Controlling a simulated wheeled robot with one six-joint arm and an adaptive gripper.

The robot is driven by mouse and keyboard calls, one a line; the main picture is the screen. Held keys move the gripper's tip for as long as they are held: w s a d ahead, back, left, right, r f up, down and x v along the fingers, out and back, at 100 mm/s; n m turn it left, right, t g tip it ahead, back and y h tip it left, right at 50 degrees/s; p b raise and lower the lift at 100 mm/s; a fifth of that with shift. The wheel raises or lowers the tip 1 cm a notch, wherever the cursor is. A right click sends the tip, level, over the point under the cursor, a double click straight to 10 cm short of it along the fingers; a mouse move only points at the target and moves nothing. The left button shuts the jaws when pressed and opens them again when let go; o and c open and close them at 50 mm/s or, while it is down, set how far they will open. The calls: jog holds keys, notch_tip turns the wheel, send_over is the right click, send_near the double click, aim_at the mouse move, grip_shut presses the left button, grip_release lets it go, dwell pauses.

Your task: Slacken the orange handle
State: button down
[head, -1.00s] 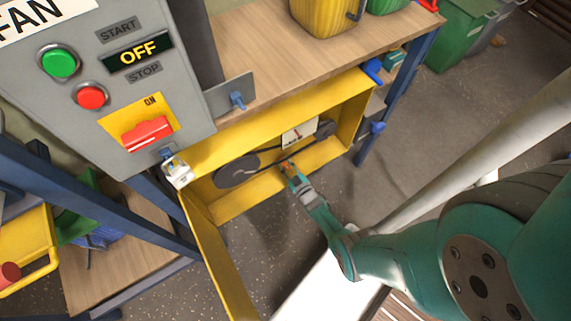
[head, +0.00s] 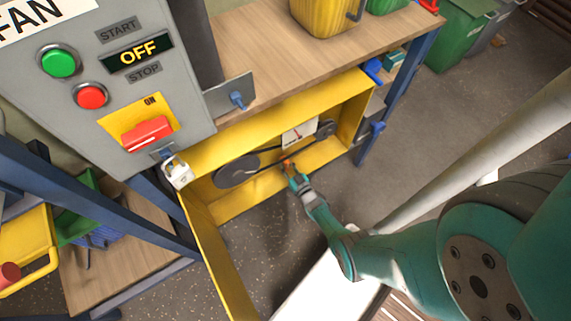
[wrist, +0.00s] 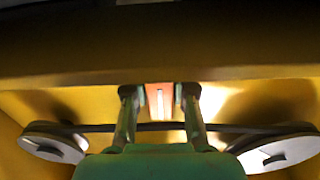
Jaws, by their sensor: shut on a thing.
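The orange handle (head: 288,167) is inside the open yellow housing, just below the belt between the two pulleys. It also shows in the wrist view (wrist: 160,100) as an orange block with a pale stripe, between my two fingers. My gripper (head: 291,172) is shut on the orange handle, one finger on each side of it. In the wrist view my gripper (wrist: 160,98) reaches toward the housing. The lower part of the handle is hidden by my gripper in the head view.
The large pulley (head: 237,171) and small pulley (head: 326,128) carry a dark belt. A gauge card (head: 299,132) sits behind it. The yellow housing door (head: 222,262) hangs open at left. The grey control panel (head: 105,115) reads OFF, with a white padlock (head: 178,173) below it.

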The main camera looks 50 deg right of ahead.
jog(key=c, duration=1)
grip_release()
jog(key=shift+o, duration=0.2)
jog(key=v, duration=1.2)
